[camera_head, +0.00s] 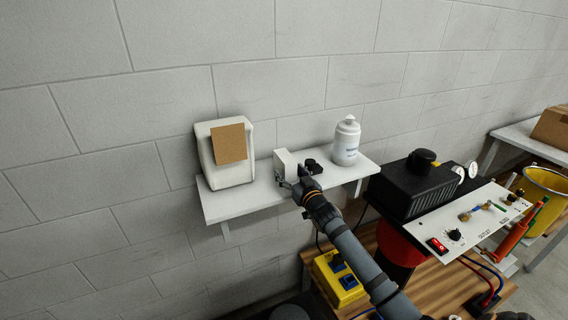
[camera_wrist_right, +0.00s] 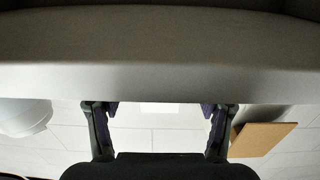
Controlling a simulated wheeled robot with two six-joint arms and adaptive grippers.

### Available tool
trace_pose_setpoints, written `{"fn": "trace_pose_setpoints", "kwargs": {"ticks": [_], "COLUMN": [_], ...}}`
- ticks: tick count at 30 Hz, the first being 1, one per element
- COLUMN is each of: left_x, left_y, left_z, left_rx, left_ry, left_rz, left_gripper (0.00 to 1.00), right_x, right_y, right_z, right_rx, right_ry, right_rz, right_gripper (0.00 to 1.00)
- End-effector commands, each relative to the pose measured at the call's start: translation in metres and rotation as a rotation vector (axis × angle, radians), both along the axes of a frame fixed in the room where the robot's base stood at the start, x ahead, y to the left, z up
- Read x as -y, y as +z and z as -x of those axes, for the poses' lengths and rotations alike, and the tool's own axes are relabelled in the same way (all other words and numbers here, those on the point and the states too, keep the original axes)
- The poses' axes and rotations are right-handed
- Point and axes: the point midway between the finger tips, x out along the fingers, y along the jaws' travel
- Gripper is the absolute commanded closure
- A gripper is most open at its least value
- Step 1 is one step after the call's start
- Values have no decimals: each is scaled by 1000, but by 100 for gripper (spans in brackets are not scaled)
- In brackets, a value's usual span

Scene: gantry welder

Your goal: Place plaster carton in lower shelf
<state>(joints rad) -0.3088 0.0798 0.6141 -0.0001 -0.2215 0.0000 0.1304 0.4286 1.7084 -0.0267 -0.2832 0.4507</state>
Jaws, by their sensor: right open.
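A small white box (camera_head: 286,164), which looks like the plaster carton, stands on the white wall shelf (camera_head: 240,200). My right gripper (camera_head: 297,182) is open at the box's front right side; whether it touches the box cannot be told. In the right wrist view the two fingers of my right gripper (camera_wrist_right: 160,110) stand wide apart with pale wall between them. A large grey surface fills the top of that view, too close to identify. My left gripper is not in view.
A white dispenser (camera_head: 225,175) with a brown card (camera_head: 229,144) stands at the shelf's left. A dark small object (camera_head: 313,166) and a white bottle (camera_head: 346,141) stand right of the box. A black machine (camera_head: 408,186) and yellow box (camera_head: 338,282) are lower right.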

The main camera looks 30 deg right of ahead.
Motion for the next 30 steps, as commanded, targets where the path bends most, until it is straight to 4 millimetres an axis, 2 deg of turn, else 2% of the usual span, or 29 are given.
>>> {"fn": "trace_pose_setpoints", "kwargs": {"ticks": [1,3,5,8,12,15,20,30], "left_x": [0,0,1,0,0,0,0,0], "left_y": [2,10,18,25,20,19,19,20], "left_z": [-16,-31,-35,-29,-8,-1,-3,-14], "left_rx": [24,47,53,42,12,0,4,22], "left_ry": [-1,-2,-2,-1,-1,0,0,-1], "left_rz": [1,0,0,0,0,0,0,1], "left_gripper": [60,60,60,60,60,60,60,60], "right_x": [0,0,1,1,3,3,3,3], "right_y": [0,4,9,11,6,5,5,5], "right_z": [-1,-7,-17,-34,-49,-52,-51,-51], "right_rx": [0,0,0,0,0,-1,-1,-1], "right_ry": [0,0,-1,-1,-1,-1,0,0], "right_rz": [-1,-3,-5,-4,-2,0,1,1], "right_gripper": [31,31,31,31,31,31,32,79]}}
